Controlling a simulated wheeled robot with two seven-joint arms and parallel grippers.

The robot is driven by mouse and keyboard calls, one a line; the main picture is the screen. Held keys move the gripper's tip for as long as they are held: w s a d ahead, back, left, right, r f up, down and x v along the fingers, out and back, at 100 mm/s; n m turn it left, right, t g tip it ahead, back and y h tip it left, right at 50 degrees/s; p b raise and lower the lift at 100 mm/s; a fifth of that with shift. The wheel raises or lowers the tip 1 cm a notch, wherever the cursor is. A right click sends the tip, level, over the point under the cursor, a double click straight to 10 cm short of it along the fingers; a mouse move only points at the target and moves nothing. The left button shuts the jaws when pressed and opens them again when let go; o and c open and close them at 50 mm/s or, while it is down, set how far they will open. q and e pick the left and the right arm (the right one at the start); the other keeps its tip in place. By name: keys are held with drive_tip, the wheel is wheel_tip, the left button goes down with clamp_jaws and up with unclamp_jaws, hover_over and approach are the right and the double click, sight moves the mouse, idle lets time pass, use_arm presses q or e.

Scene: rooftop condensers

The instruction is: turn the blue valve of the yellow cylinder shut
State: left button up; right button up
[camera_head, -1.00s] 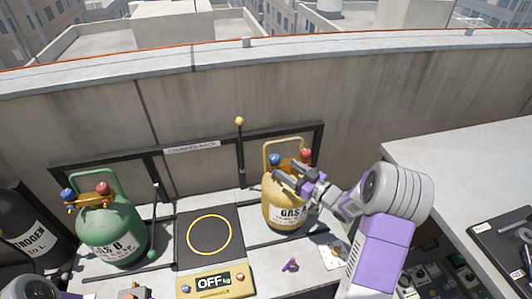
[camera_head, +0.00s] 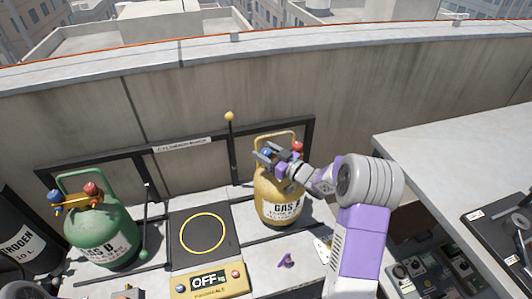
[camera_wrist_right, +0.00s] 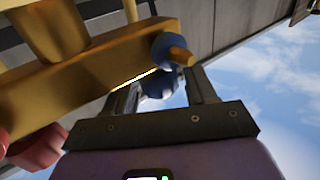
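The yellow cylinder (camera_head: 279,207), labelled GAS A, stands upright at the right of the bench, with a blue valve (camera_head: 266,153) and a red valve (camera_head: 298,147) on top. My right gripper (camera_head: 262,152) is at the blue valve. In the right wrist view, the blue valve (camera_wrist_right: 160,84) lies between the spread fingers of my right gripper (camera_wrist_right: 165,78). Sky shows between the valve and one finger, so the gripper is open around it; contact with the other finger is unclear. The red valve (camera_wrist_right: 38,148) is at the lower left there.
A green cylinder (camera_head: 103,237) and a dark nitrogen cylinder (camera_head: 22,240) stand at the left. A scale platform (camera_head: 182,242) with an OFF display (camera_head: 208,281) lies between the green and yellow cylinders. A small purple item (camera_head: 286,260) lies in front. A black rack stands behind.

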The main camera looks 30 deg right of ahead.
drive_tip(key=c, duration=0.8)
drive_tip(key=shift+o, duration=0.2)
